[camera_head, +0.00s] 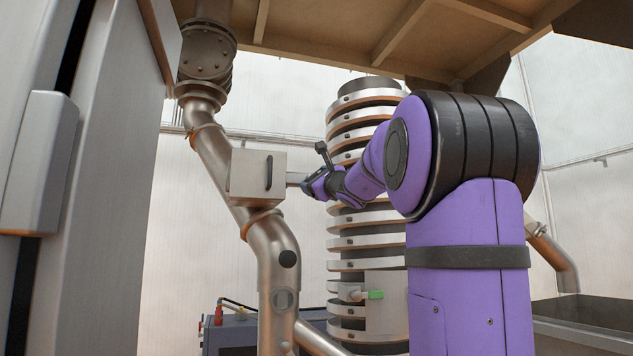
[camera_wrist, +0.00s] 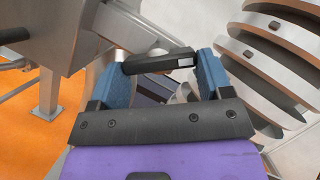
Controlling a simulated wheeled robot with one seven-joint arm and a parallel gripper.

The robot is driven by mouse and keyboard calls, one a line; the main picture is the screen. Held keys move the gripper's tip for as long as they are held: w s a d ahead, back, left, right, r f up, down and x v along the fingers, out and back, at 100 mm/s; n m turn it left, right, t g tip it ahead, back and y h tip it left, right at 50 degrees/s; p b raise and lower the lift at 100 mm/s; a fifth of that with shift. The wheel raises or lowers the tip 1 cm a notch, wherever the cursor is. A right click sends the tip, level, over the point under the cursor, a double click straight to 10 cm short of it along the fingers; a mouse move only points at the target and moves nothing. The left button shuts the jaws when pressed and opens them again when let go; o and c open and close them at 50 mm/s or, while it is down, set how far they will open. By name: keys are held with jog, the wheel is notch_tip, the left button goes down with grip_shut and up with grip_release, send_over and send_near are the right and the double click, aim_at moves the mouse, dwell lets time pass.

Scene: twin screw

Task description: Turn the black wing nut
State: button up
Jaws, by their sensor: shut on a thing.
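The black wing nut (camera_wrist: 160,62) shows in the wrist view as a short black bar with a small pale patch near its right end. It lies crosswise between the two blue finger pads of my gripper (camera_wrist: 158,78), with one end at each pad. My gripper is shut on it. In the head view my gripper (camera_head: 308,186) is beside a metal box on the slanted pipe, at the end of a short metal bar. I cannot make out the wing nut there.
The metal box (camera_head: 256,178) with a black handle sits on the slanted pipe (camera_head: 278,255). A ringed metal column (camera_head: 347,245) stands close behind my arm. A wooden platform (camera_head: 340,30) hangs overhead. A grey cabinet (camera_head: 105,180) stands at the left.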

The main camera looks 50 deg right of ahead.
jog(key=shift+f, duration=0.1)
jog(key=o, duration=0.9)
jog(key=v, duration=1)
jog(key=shift+s+f, duration=0.1)
jog(key=shift+s, duration=0.25)
